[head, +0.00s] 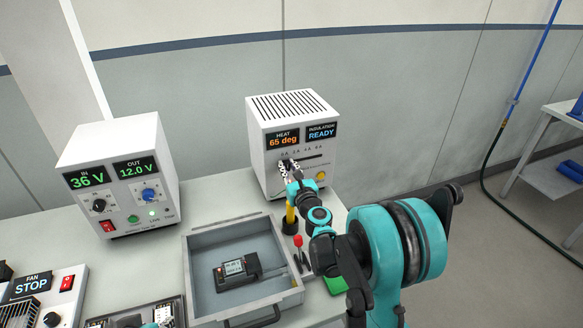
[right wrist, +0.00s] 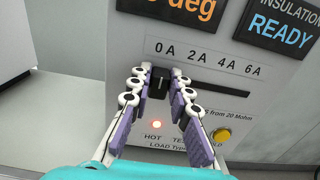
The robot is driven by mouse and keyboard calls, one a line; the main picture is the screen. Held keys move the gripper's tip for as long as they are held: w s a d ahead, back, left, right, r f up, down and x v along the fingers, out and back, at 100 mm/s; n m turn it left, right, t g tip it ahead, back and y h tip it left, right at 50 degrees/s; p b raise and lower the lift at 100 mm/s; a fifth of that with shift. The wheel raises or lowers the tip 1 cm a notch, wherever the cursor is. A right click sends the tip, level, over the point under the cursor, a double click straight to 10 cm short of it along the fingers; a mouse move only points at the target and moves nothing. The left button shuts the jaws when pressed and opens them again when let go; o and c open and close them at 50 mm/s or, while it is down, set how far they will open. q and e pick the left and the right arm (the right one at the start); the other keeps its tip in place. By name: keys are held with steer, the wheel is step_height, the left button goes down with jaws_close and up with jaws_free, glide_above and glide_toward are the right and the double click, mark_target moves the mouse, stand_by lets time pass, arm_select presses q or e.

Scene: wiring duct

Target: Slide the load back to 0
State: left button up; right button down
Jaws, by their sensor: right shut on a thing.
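The load slider knob (right wrist: 158,86) is a small dark block on the front of the white load box (head: 292,125). It sits at the left end of its slot (right wrist: 220,88), just below the 0A mark. The scale (right wrist: 205,58) reads 0A, 2A, 4A, 6A from left to right. My right gripper (right wrist: 159,92) has its purple-padded fingers on both sides of the knob and is shut on it. In the head view the right gripper (head: 287,168) hides the knob. My left gripper is in neither view.
The box displays 65 deg and READY. A grey tray (head: 203,290) holding a dark meter (head: 236,271) and a 36 V supply (head: 120,175) stand left of my right arm.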

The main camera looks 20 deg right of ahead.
steer(key=shift+a, duration=0.1)
steer(key=c, duration=1.8)
jaws_free()
steer(key=o, duration=0.4)
steer(key=shift+a, duration=0.25)
steer(key=shift+d, duration=0.15)
steer(key=shift+s, duration=0.15)
steer(key=s, duration=1.1)
steer(key=shift+s+d, duration=0.2)
steer(key=shift+s, duration=0.2)
steer(key=shift+a+y, duration=0.1)
steer(key=shift+y, duration=0.2)
